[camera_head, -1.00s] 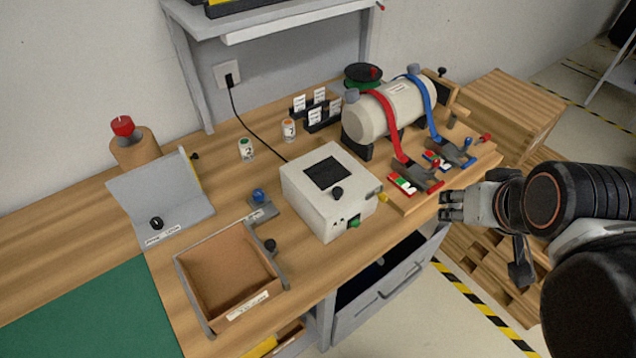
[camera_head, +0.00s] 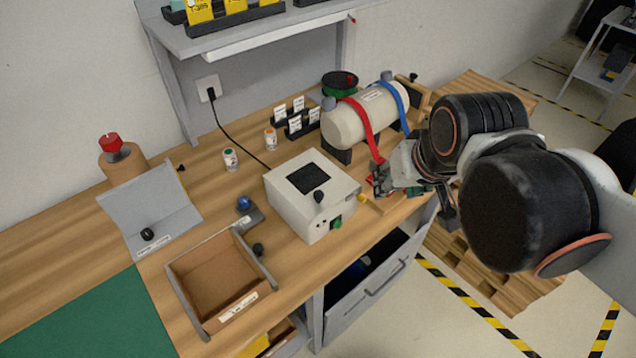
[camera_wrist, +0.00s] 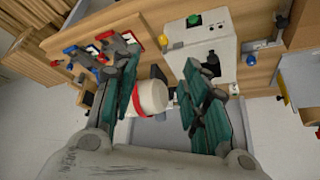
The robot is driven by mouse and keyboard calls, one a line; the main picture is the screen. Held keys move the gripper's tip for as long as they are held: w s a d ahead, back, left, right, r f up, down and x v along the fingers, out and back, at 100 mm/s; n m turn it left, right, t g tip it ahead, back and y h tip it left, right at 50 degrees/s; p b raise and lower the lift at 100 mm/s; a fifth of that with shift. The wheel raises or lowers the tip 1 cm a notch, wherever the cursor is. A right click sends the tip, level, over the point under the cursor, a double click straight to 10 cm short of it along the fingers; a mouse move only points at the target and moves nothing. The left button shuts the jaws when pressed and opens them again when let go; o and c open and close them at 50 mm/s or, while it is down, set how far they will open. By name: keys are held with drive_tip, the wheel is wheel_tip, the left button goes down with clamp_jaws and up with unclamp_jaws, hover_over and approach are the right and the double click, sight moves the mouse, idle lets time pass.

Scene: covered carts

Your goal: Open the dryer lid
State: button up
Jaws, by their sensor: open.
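A white box (camera_head: 285,205), which I take to be the dryer, stands on the bench. Its top carries a dark square window (camera_head: 309,178) and a black knob (camera_head: 318,196); the top looks closed. A green button (camera_head: 337,223) is on its front. The box also shows in the wrist view (camera_wrist: 222,42), partly hidden by a finger. My gripper (camera_head: 378,179) is right of the box, close to its right side, over the clamp area. In the wrist view my gripper (camera_wrist: 165,98) is open. A white cylinder with a red band (camera_wrist: 151,98) shows between the fingers; its distance is unclear.
A cream tank (camera_head: 352,122) with red and blue straps stands behind my gripper. An open wooden tray (camera_head: 215,275) and a grey folded panel (camera_head: 150,212) are left of the box. An open drawer (camera_head: 372,280) juts out below the bench. Two small bottles stand behind.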

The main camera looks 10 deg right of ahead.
drive_tip(key=w+a+r+g+p, duration=0.2)
drive_tip(key=w+a+r+p, duration=0.1)
drive_tip(key=w+r+p, duration=0.15)
drive_tip(key=m+g+p, duration=0.2)
drive_tip(key=g+p, duration=0.2)
drive_tip(key=p, duration=0.6)
hover_over(318, 193)
wheel_tip(318, 193, down, 4)
wheel_tip(318, 193, down, 13)
drive_tip(key=b, duration=0.9)
drive_tip(key=shift+c, duration=0.5)
drive_tip(key=shift+r, duration=0.1)
clamp_jaws()
